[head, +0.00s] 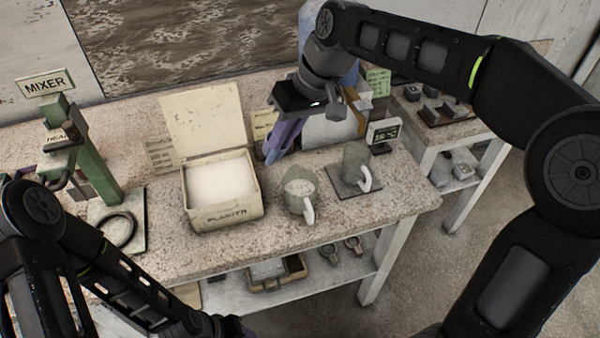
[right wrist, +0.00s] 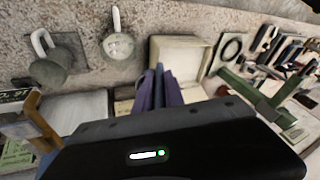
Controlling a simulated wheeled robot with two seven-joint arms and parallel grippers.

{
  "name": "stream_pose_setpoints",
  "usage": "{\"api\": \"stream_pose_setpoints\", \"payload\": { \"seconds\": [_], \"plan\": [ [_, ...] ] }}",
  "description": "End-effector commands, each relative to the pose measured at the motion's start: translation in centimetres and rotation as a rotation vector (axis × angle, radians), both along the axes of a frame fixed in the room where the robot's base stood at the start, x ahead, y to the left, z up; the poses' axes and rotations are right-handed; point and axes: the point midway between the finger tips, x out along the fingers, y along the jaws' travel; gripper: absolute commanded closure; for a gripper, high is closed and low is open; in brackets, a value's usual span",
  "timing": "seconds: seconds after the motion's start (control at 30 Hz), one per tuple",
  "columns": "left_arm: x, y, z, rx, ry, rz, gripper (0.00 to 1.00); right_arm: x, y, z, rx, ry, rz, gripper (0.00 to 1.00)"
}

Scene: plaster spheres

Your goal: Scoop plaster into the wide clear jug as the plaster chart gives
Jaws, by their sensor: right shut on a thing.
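A clear jug with a white handle (head: 300,190) stands right of the box, whitish inside. A second clear jug (head: 355,160) stands on a dark plate (head: 345,190). I cannot tell surely which is the wide one. My left gripper (head: 228,326) is barely in view at the bottom edge.
A green mixer stand (head: 90,160) with a MIXER sign (head: 45,84) is at the left. A small display (head: 383,131) stands behind the second jug. Cards with unreadable text (head: 160,153) stand at the back. The lower shelf (head: 325,280) holds a tray. The bench front is clear.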

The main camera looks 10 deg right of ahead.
Motion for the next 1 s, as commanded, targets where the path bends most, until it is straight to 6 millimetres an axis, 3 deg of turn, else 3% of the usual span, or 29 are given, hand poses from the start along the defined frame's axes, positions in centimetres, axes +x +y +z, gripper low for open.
{"api": "stream_pose_setpoints", "payload": {
  "seconds": [0.03,0.53,0.6,1.0],
  "plan": [
    [-0.1,0.0,1.5,0.002,0.003,0.001,0.64,0.0,0.2,1.0,-0.018,0.009,0.002,1.00],
    [-0.7,0.7,7.6,0.019,0.033,0.006,0.64,0.7,1.5,2.5,-0.244,0.113,0.004,1.00],
    [-0.6,0.7,6.8,0.019,0.032,0.006,0.64,0.9,2.0,2.3,-0.301,0.138,0.008,1.00],
    [-0.6,0.7,6.7,0.018,0.031,0.005,0.64,0.9,1.9,2.7,-0.344,0.159,0.001,1.00]
  ]
}}
